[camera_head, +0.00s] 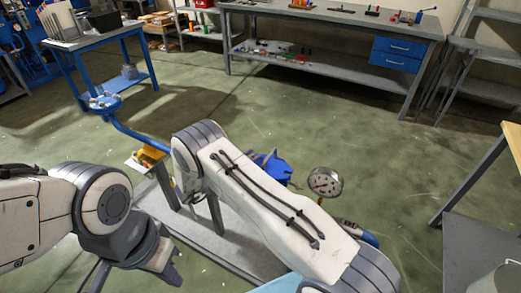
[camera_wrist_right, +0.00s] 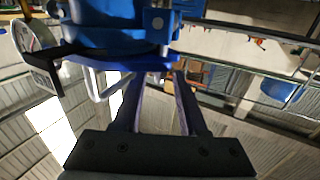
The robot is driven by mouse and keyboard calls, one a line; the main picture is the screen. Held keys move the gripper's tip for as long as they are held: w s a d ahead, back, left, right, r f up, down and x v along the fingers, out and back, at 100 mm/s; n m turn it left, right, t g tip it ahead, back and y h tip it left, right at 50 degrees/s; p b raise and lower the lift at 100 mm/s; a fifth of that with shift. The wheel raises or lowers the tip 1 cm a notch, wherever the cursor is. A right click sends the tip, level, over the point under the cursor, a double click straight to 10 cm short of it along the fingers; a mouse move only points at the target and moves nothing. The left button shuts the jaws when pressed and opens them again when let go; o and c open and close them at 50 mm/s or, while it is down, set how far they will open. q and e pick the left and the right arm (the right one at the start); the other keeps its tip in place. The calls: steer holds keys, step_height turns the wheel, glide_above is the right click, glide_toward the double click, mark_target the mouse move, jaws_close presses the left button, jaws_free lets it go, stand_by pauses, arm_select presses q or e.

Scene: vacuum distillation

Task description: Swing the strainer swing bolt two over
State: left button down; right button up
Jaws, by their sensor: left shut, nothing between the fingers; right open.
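The blue strainer body (camera_wrist_right: 118,28) fills the top of the right wrist view, with a round bolt head or pin on its side. A pale bent rod (camera_wrist_right: 97,85) hangs under its flange; I cannot tell whether it is a swing bolt. In the head view a blue part of the assembly (camera_head: 272,166) shows behind my right arm, which hides much of it. My right gripper (camera_wrist_right: 160,85) is open, its fingers pointing up just below the blue flange; I cannot tell whether they touch it. My left gripper (camera_head: 170,277) is shut and empty at lower left, away from the assembly.
A round pressure gauge (camera_head: 325,182) stands right of my arm; it also shows in the right wrist view (camera_wrist_right: 34,36). A blue pipe (camera_head: 140,137) with a yellow part (camera_head: 149,155) lies left. A workbench (camera_head: 330,18) stands behind, with open green floor before it.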

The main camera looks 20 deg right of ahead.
steer(key=shift+x, duration=2.3)
jaws_close()
steer(key=w+a+f+n+t+b, duration=0.2)
steer(key=w+n+t+b, duration=0.1)
steer(key=n, duration=0.8)
steer(key=w+a+f+n+t+b, duration=0.2)
steer(key=n+t+b, duration=0.4)
steer(key=n, duration=0.5)
steer(key=shift+w+a+f+n+b, duration=0.35)
steer(key=shift+f+n+b, duration=0.05)
steer(key=shift+f+b, duration=0.3)
steer(key=shift+t, duration=0.3)
